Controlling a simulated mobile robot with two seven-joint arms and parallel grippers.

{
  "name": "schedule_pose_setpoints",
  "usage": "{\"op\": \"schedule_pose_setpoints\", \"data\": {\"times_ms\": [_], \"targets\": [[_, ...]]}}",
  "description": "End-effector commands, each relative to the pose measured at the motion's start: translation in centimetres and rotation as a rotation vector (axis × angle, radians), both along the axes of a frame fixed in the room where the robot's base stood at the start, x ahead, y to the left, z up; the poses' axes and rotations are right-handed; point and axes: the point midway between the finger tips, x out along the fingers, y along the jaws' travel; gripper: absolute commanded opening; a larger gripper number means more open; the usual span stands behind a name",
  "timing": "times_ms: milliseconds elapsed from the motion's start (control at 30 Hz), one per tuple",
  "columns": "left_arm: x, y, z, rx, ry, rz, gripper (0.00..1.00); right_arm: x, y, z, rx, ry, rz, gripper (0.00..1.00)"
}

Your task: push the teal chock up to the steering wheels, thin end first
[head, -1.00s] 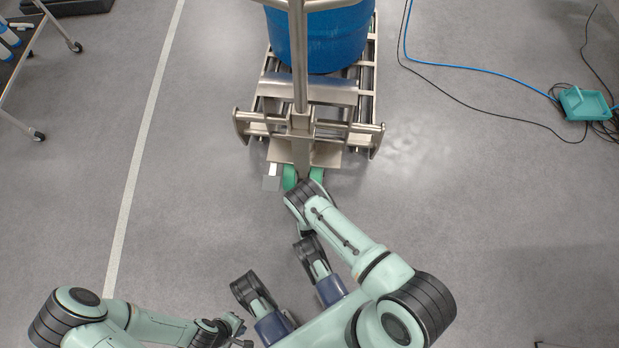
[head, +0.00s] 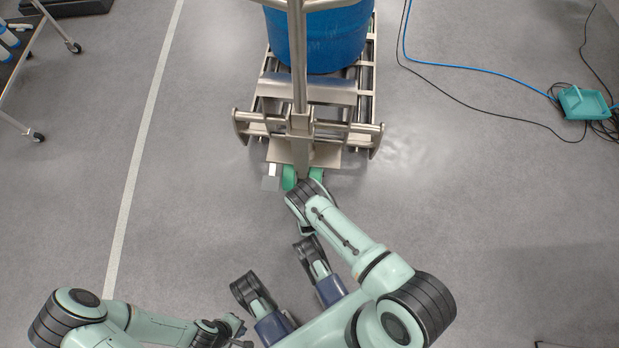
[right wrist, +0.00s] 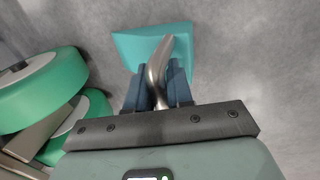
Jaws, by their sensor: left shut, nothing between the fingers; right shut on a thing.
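The teal chock (right wrist: 135,48) lies on the grey floor in the right wrist view, with a curved metal handle (right wrist: 158,70) on it. My right gripper (right wrist: 160,84) is shut on that handle. The two green steering wheels, one upper (right wrist: 40,88) and one lower (right wrist: 92,118), are at the left of that view, with a gap of floor between them and the chock. In the head view the wheels (head: 289,178) show under the pallet truck's front, and my right arm hides the chock. Which end of the chock is thin I cannot tell. My left gripper (head: 236,329) is shut and empty at the lower left.
The metal pallet truck (head: 318,157) carries a blue drum (head: 325,40). A small grey-white block (head: 271,178) is left of the wheels. A teal tray-like thing (head: 583,102) with cables lies at the right. A wheeled cart (head: 22,60) stands at the far left.

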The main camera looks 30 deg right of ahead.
Motion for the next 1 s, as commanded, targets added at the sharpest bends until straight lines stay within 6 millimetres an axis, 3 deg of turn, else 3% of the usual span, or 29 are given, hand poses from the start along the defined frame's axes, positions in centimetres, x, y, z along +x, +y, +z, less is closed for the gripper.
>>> {"op": "schedule_pose_setpoints", "data": {"times_ms": [1000], "targets": [[0.0,0.0,0.0,0.0,0.0,0.0,0.0,2.4,-2.0,0.0,0.0,-0.001,0.0,0.0]]}}
